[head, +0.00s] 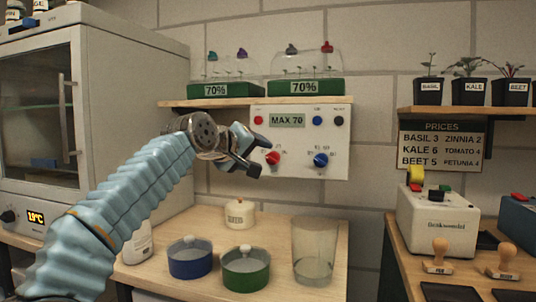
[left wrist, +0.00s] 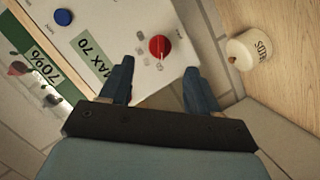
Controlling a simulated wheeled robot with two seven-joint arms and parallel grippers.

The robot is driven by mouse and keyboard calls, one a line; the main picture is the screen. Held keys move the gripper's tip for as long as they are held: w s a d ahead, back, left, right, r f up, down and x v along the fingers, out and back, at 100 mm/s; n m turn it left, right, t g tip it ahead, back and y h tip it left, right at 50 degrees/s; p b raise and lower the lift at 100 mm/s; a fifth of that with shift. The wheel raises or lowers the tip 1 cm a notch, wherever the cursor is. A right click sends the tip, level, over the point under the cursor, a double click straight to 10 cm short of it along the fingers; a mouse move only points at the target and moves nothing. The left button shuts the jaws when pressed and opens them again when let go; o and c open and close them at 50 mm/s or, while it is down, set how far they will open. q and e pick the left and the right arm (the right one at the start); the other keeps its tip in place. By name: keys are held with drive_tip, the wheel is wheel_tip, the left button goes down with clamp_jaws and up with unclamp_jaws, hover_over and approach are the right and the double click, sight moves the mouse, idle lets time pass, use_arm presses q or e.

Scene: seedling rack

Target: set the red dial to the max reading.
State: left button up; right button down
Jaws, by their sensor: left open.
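The red dial (head: 272,157) sits low on the left of a white wall panel (head: 300,142). In the left wrist view the red dial (left wrist: 159,47) shows a pale pointer mark; its exact reading is too small to tell. A sign on the panel (head: 287,121) reads MAX 70. My left gripper (head: 259,160) is open and empty in front of the panel, close to the red dial. In the left wrist view the dial appears just beyond and between my fingertips (left wrist: 158,70), seemingly apart from them. My right gripper is not in view.
A blue dial (head: 321,160) sits right of the red one, with small red, blue and black buttons above. A shelf (head: 255,102) with green trays is overhead. A blue pot (head: 190,262), green pot (head: 246,272), glass (head: 313,252) and white jar (head: 240,214) stand below.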

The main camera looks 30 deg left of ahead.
sight(269, 157)
use_arm(q)
drive_tip(key=p+x, duration=0.1)
drive_tip(key=x, duration=0.5)
drive_tip(key=shift+w, duration=0.15)
drive_tip(key=c, duration=1)
drive_tip(key=shift+c, duration=0.2)
drive_tip(key=m, duration=0.1)
drive_tip(key=m+y, duration=0.1)
drive_tip(key=shift+d+r+m+g, duration=0.1)
drive_tip(key=shift+d+m+g, duration=0.1)
drive_tip(key=shift+m+g, duration=0.1)
drive_tip(key=shift+d+m+g+y, duration=0.1)
drive_tip(key=shift+m+g+y, duration=0.2)
drive_tip(key=shift+m+y, duration=1)
drive_tip(key=shift+m, duration=0.3)
